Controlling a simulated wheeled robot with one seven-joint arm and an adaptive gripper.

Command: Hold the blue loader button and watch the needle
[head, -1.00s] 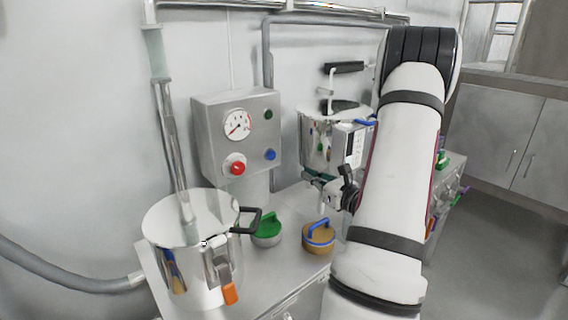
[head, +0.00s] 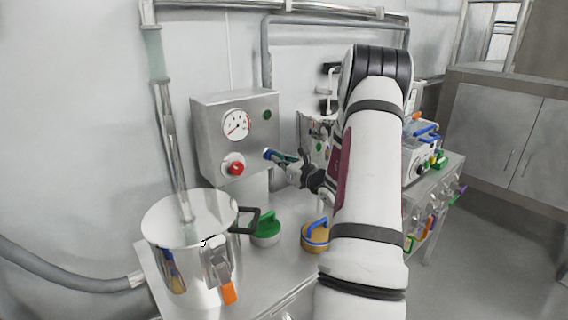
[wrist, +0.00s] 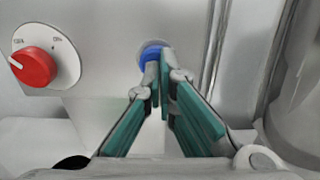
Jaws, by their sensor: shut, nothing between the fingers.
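The blue button (wrist: 152,54) is on the front of the grey control box (head: 207,112), right of the red knob (head: 236,168). My gripper (head: 270,154) is shut and empty, its fingertips at the button. In the wrist view the fingertips (wrist: 158,58) overlap the lower part of the button; I cannot tell whether they press it.
A steel vessel (head: 165,228) with an orange-tipped latch stands at front left. A green-handled lid (head: 265,232) and a blue-handled tan lid (head: 315,238) sit on the bench. A steel pot stands behind my arm. The red knob (wrist: 34,66) is left of my fingers.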

